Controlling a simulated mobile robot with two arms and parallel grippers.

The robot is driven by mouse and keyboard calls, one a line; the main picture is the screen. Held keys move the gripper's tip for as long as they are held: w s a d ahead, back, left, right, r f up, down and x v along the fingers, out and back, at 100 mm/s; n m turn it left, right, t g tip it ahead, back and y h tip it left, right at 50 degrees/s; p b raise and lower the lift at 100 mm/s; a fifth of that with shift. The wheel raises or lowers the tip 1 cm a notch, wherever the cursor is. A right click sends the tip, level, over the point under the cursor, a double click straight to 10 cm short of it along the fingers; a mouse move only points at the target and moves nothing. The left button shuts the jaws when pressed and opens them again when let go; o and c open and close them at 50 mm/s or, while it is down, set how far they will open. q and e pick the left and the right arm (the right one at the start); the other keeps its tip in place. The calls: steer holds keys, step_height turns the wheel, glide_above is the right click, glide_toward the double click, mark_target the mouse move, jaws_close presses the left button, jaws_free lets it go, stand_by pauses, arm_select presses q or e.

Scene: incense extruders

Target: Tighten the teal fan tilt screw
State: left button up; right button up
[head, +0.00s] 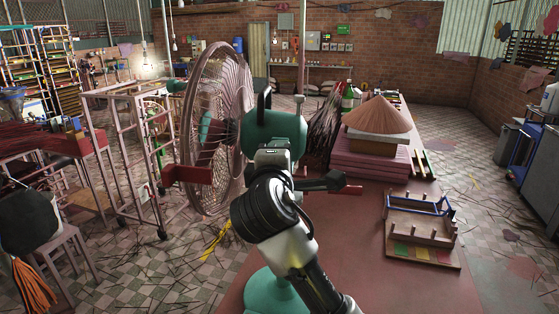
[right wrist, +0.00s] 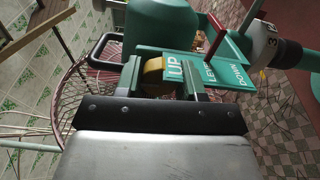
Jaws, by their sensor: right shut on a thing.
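The teal fan's motor housing (head: 275,132) stands at the middle of the head view, with its round wire guard (head: 215,125) to the left and a teal base (head: 275,293) below. In the right wrist view the housing (right wrist: 165,30) is at the top, beside a teal plate (right wrist: 208,70) lettered UP, LEVEL and DOWN, with a red pointer (right wrist: 234,28) near LEVEL. My right gripper (right wrist: 162,78) is shut on a brass-coloured piece (right wrist: 153,72), seemingly the tilt screw, beside the UP mark. Its fingers partly hide that piece. My left gripper is not in view.
On the red table (head: 400,282), a conical hat (head: 378,115) sits on pink stacks (head: 368,158) behind the fan, and a wooden rack (head: 421,228) stands to the right. A stool (head: 60,238) stands at the left. The table's front right is clear.

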steer(key=shift+f, duration=0.1)
steer(key=o, duration=0.9)
steer(key=s+b, duration=0.1)
steer(key=s, duration=0.2)
steer(key=s+a+b, duration=0.1)
steer(key=s, duration=0.3)
steer(key=s+b, duration=0.2)
steer(key=s, duration=0.1)
steer(key=shift+s+a, duration=0.2)
steer(key=shift+s, duration=0.2)
